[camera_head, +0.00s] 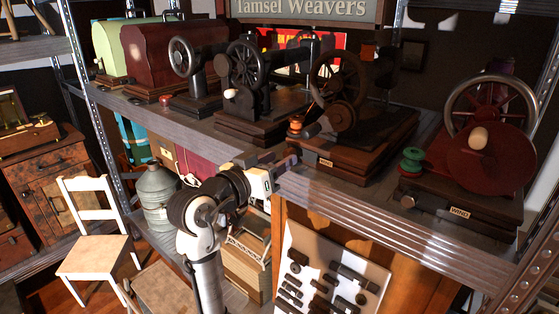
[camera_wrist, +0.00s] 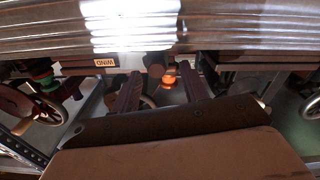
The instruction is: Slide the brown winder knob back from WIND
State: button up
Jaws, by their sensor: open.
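The middle sewing machine (camera_head: 345,160) stands on the shelf on a brown wooden base with a WIND label (camera_head: 325,162). An orange spool (camera_head: 296,123) is at its left. In the wrist view, the label (camera_wrist: 104,62) appears upside down. The brown winder knob (camera_wrist: 155,68), dark and rounded, shows there between my fingers, near the orange spool (camera_wrist: 169,81). My gripper (camera_head: 288,162) is at the left front of this machine's base. Its two fingers are apart in the wrist view (camera_wrist: 162,82). I cannot tell whether either touches the knob. My gripper largely hides the knob in the head view.
The metal shelf edge (camera_head: 400,236) runs close to my gripper. A machine with a red wheel (camera_head: 487,160) and green spool (camera_head: 412,160) stands right; a black machine (camera_head: 250,110) stands left. Below are a tool board (camera_head: 325,275) and white chair (camera_head: 92,235).

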jog(key=b+v, duration=0.3)
jog(key=v, duration=0.9)
jog(key=shift+s+a, duration=0.1)
jog(key=shift+s, duration=0.05)
